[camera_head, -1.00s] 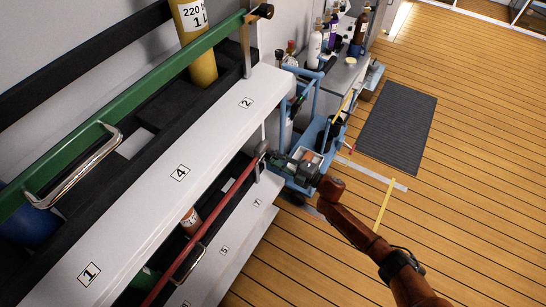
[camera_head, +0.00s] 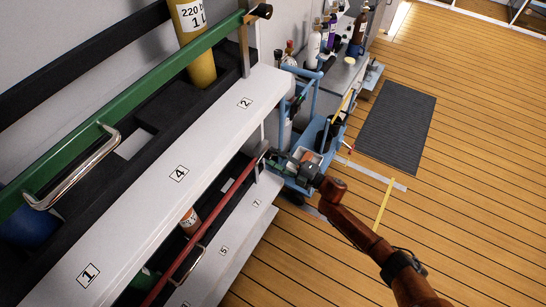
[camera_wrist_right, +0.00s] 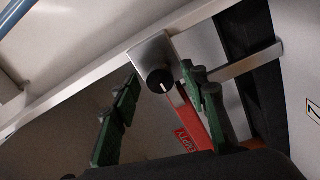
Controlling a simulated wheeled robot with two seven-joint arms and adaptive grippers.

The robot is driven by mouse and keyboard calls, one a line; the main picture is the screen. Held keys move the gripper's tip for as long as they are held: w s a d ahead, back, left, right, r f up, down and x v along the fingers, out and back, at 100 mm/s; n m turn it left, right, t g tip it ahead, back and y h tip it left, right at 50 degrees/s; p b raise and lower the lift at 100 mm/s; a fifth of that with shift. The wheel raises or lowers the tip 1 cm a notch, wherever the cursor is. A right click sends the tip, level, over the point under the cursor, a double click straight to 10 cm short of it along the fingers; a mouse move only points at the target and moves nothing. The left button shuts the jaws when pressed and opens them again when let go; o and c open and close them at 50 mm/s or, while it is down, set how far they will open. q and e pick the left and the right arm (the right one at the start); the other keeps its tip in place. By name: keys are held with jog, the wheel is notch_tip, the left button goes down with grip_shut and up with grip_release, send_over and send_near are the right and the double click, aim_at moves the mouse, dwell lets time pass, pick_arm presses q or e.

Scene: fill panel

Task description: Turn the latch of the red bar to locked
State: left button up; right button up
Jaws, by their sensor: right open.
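The red bar (camera_head: 210,226) runs along the front of the lower shelf in the head view, with a metal handle on it. In the right wrist view the red bar (camera_wrist_right: 190,118) ends at a metal bracket. The latch (camera_wrist_right: 160,81) is a round black knob with a white mark on that bracket. My right gripper (camera_wrist_right: 158,92) is open, its green fingers on either side of the knob in the picture, with no clear contact. In the head view the right gripper (camera_head: 280,163) is at the bar's far end, which it partly hides. My left gripper is not in view.
A green bar (camera_head: 130,110) with a handle crosses the upper shelf, in front of a yellow cylinder (camera_head: 193,40). A blue trolley (camera_head: 317,125) stands just behind the right gripper. The wooden floor to the right is mostly clear, with a dark mat (camera_head: 397,127).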

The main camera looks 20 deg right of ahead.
jog(key=v, duration=1.1)
